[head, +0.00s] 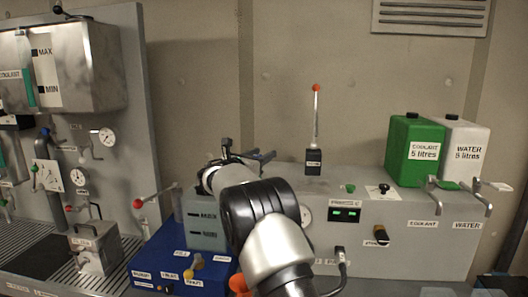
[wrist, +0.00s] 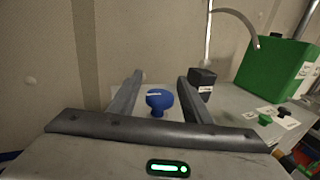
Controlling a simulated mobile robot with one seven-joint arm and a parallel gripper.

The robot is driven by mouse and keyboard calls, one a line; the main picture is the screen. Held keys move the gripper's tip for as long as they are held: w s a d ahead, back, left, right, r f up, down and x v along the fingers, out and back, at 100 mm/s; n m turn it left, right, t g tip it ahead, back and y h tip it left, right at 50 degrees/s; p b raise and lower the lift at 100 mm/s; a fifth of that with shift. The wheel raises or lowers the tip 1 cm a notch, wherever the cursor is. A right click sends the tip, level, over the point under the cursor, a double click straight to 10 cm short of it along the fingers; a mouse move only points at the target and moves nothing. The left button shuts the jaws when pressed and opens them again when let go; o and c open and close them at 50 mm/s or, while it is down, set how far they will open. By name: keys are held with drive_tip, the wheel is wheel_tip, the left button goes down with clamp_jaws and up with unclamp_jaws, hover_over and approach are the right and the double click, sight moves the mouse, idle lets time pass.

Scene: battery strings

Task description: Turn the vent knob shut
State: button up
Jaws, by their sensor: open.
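In the wrist view a blue knob (wrist: 158,101) stands upright on a pale surface, with a small white mark on its top. It appears between the two fingers of my gripper (wrist: 160,78), which are apart and hold nothing. I cannot tell whether the fingers are level with the knob or above it. No label naming it as the vent knob is readable. In the head view my gripper (head: 262,157) is over the back of the grey bench, partly hidden by my arm, and the blue knob is not visible.
A black block with an upright orange-tipped lever (head: 316,120) stands right of my gripper. Farther right are a green coolant can (head: 412,165) and a white water can (head: 462,165). A blue box with knobs (head: 160,262) lies left of my arm. The wall is close behind.

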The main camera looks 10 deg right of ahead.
drive_tip(key=shift+w+d, duration=0.5)
drive_tip(key=c, duration=1)
